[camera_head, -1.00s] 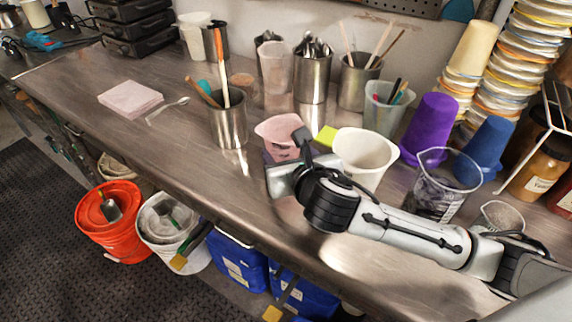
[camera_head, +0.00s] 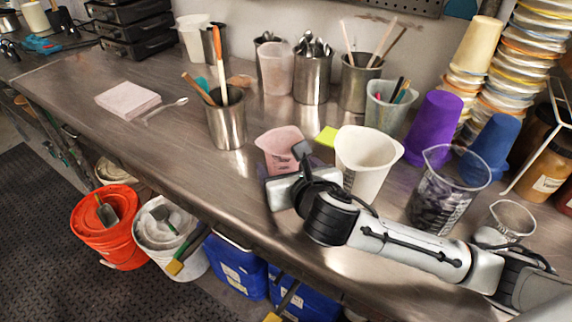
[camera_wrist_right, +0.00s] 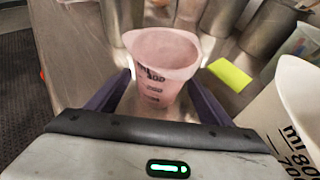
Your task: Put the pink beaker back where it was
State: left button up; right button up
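The pink beaker (camera_head: 279,149) is upright near the middle of the bench, left of the white beaker. It also shows in the right wrist view (camera_wrist_right: 160,65), with dark volume marks facing me. My right gripper (camera_head: 298,163) has a finger on each side of the beaker, seemingly against its walls. The wrist view shows both fingers (camera_wrist_right: 160,82) flanking it. I cannot tell whether its base touches the bench. A yellow-green note (camera_head: 326,136) lies on the bench just behind and right of it. My left gripper is not in view.
The white beaker (camera_head: 368,160) stands close to the right of my gripper. A metal cup with brushes (camera_head: 227,125) stands to the left. Metal containers (camera_head: 312,78) stand behind. Bare bench (camera_head: 185,135) lies left; the bench's front edge is near.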

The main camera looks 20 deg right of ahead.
jog(key=shift+r, duration=0.1)
jog(key=shift+s+r, duration=0.2)
jog(key=shift+r, duration=0.05)
jog(key=v, duration=1.1)
jog(key=shift+s+p, duration=0.25)
jog(key=shift+p, duration=0.2)
